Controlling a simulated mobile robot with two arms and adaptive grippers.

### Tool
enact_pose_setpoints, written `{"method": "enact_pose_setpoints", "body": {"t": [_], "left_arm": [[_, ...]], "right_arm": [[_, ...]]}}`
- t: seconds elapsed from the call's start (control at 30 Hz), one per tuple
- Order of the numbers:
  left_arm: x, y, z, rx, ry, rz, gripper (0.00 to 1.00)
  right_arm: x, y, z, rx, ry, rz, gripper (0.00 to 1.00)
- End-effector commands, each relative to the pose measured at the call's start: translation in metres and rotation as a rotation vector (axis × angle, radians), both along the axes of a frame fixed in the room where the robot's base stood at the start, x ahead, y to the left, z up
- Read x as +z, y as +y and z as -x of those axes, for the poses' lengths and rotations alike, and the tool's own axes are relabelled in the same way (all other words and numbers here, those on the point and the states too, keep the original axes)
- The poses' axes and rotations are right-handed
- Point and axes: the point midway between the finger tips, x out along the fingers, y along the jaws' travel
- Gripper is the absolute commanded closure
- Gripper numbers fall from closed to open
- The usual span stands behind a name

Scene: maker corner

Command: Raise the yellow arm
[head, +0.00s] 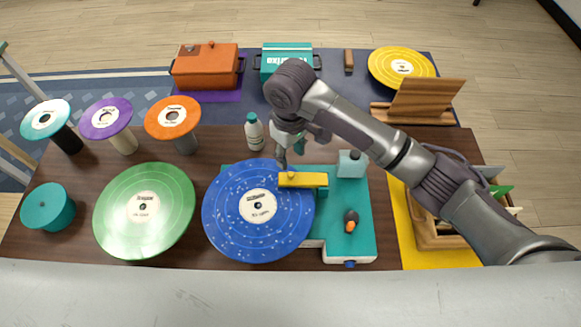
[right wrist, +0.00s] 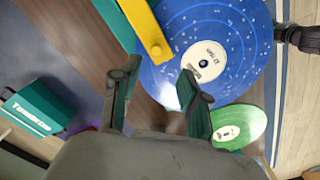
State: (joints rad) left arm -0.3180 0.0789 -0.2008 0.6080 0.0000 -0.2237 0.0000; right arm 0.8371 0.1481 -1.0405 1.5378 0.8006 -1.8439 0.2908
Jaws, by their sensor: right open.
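The yellow arm (head: 305,180) is a short flat bar on a teal machine (head: 345,192). It lies level, with its left end over the edge of a blue speckled disc (head: 235,215). The yellow arm also shows at the top of the right wrist view (right wrist: 146,28), with a round knob near its end. My right gripper (head: 290,155) is open and empty, just behind the arm's left end in the head view. In the right wrist view my right gripper's fingertips (right wrist: 160,70) are spread below the knob, apart from it. My left gripper is not in the head view.
A white bottle (head: 254,132) stands just left of my right gripper. A green disc (head: 145,210) lies left of the blue one. A pale teal block (head: 352,163) and a dark knob (head: 351,216) sit on the machine. A wooden stand (head: 425,101) is behind my right arm.

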Motion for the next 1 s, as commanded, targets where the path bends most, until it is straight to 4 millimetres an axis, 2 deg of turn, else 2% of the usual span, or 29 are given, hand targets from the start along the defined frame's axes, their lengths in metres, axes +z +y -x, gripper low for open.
{"method": "enact_pose_setpoints", "body": {"t": [0.07,0.13,0.4,0.6,0.87,1.0], "left_arm": [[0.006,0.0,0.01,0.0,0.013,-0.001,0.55],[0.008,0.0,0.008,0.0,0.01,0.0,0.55],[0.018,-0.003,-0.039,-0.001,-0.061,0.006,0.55],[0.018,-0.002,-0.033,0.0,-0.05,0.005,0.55],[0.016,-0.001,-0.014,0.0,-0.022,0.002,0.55],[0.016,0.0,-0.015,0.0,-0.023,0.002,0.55]], "right_arm": [[-0.017,-0.001,0.0,-0.002,0.003,0.004,0.55],[-0.033,-0.002,0.001,-0.002,0.004,0.004,0.55],[-0.077,0.0,0.0,-0.001,0.0,0.0,0.55],[-0.089,0.0,0.0,0.0,-0.002,0.001,0.55],[-0.09,0.0,-0.001,0.001,-0.003,0.0,0.55],[-0.09,0.0,-0.001,0.0,-0.003,0.0,0.79]]}}
